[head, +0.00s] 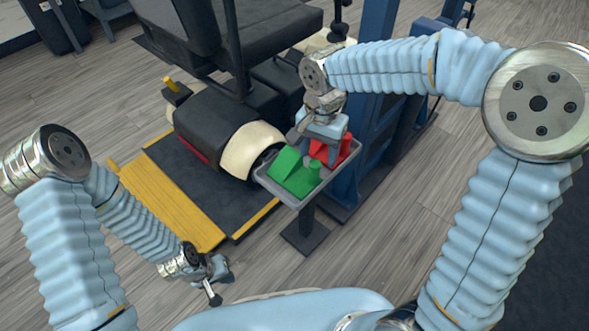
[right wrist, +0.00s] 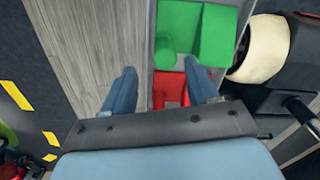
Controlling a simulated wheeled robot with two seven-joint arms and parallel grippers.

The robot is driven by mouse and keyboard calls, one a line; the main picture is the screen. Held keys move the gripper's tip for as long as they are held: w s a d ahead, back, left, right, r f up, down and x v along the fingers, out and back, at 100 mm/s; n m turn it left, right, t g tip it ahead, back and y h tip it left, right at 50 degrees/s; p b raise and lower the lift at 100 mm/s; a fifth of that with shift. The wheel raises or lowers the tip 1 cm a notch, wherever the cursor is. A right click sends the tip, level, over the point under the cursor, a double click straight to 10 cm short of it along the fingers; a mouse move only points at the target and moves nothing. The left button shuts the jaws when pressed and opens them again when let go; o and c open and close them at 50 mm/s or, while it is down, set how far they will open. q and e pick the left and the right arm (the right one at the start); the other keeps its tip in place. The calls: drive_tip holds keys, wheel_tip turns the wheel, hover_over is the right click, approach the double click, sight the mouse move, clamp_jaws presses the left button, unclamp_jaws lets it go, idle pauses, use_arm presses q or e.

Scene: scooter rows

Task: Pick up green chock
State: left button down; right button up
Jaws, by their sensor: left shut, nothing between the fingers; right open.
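The green chock (head: 296,174) sits on a small grey tray (head: 309,197) on a post, toward the near left end. It is a wedge with a round knob on one side. In the right wrist view the green chock (right wrist: 212,36) is at the top, past the fingertips. My right gripper (head: 325,138) is open above the tray, over the red chock (head: 347,150). The red chock (right wrist: 170,88) shows between its fingers (right wrist: 163,85) in the right wrist view. My left gripper (head: 217,281) is shut and empty, low at the lower left, far from the tray.
A scooter (head: 215,125) with cream wheel covers stands on a dark platform (head: 185,165) with a yellow ramp (head: 170,207), left of the tray. A blue post (head: 375,110) stands behind the tray.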

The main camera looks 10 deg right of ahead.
sight(315, 163)
drive_tip(key=f, duration=0.3)
drive_tip(key=f+b, duration=0.1)
drive_tip(key=f, duration=0.1)
drive_tip(key=shift+w+a+f, duration=0.1)
drive_tip(key=shift+w+a, duration=0.15)
clamp_jaws()
